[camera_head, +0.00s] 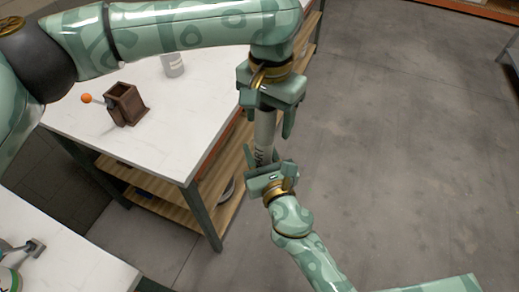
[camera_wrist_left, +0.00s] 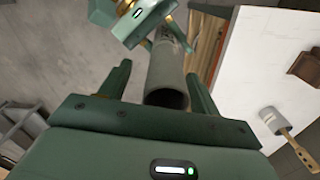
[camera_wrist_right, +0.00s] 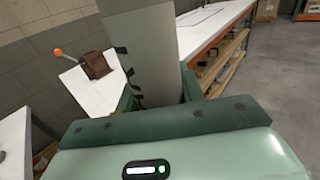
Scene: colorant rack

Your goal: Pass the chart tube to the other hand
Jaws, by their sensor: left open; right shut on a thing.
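The chart tube (camera_head: 264,132) is a grey-white cylinder with dark lettering, held roughly upright in the air between my two grippers. My right gripper (camera_head: 265,172) is shut on its lower part; the tube also fills the middle of the right wrist view (camera_wrist_right: 150,50). My left gripper (camera_head: 268,118) is open above, its fingers on either side of the tube's upper end. In the left wrist view the tube's hollow end (camera_wrist_left: 167,95) lies between the spread left fingers. I cannot tell whether either left finger touches it.
A white-topped table (camera_head: 170,135) with wooden shelves below stands to the left of the tube. On it are a brown box with an orange-knobbed handle (camera_head: 125,105) and a grey container (camera_head: 172,65). Another white table (camera_head: 60,245) is at lower left. The floor on the right is clear.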

